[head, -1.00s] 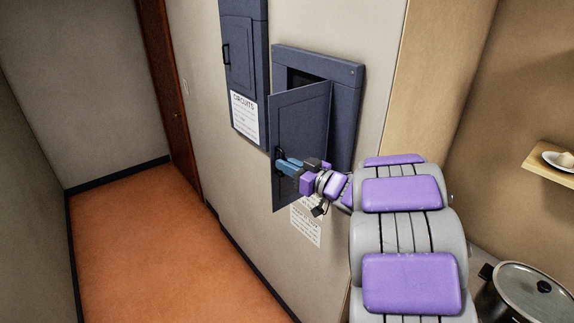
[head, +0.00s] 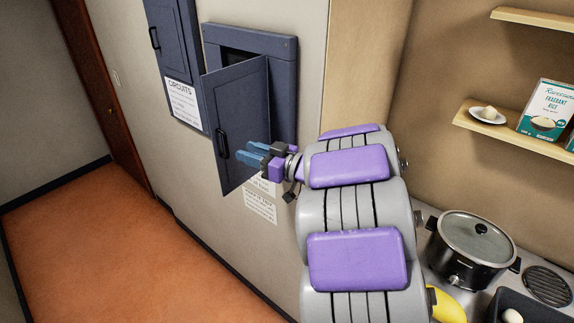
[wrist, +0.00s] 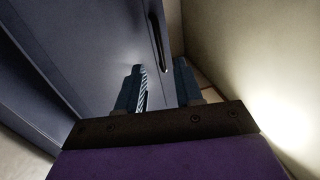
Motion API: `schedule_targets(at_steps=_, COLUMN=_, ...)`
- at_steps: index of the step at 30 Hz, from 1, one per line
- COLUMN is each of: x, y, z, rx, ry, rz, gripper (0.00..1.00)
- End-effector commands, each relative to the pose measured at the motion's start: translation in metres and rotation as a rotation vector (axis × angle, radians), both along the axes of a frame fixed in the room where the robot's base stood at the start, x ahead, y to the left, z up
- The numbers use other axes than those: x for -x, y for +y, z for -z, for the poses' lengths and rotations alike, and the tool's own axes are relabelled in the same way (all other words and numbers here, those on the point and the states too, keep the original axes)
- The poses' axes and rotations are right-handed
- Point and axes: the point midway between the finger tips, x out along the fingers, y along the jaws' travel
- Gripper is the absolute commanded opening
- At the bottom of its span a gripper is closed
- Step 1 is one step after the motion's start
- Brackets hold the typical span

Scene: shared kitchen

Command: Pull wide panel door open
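The dark blue wide panel door (head: 240,115) stands ajar from its wall box, swung out from the hinge side at the right. Its black handle (head: 222,142) is near the free left edge. In the wrist view the door (wrist: 85,45) fills the left, and the handle (wrist: 158,42) lies just ahead of the fingers. My gripper (head: 250,153) is just right of the handle, in front of the door's face. In the wrist view my gripper (wrist: 160,88) has its two blue fingers apart with nothing held between them. Whether a finger touches the door cannot be told.
A second blue panel (head: 172,40) with a circuits label (head: 183,103) is to the left. Orange floor (head: 110,250) is clear at lower left. A lidded pot (head: 472,245) stands on the counter at right, below a shelf (head: 490,128).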

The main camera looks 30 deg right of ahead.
Motion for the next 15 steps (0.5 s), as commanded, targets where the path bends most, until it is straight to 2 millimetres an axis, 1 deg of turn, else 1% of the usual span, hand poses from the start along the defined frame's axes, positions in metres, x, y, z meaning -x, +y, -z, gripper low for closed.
schedule_targets(at_steps=1, x=0.008, y=-0.008, z=0.001, rx=0.004, ry=0.000, rz=0.007, gripper=0.36)
schedule_targets(at_steps=9, x=0.049, y=-0.031, z=0.001, rx=0.005, ry=0.001, rz=0.007, gripper=0.36)
schedule_targets(at_steps=15, x=0.074, y=-0.046, z=0.001, rx=0.003, ry=0.002, rz=0.006, gripper=0.36)
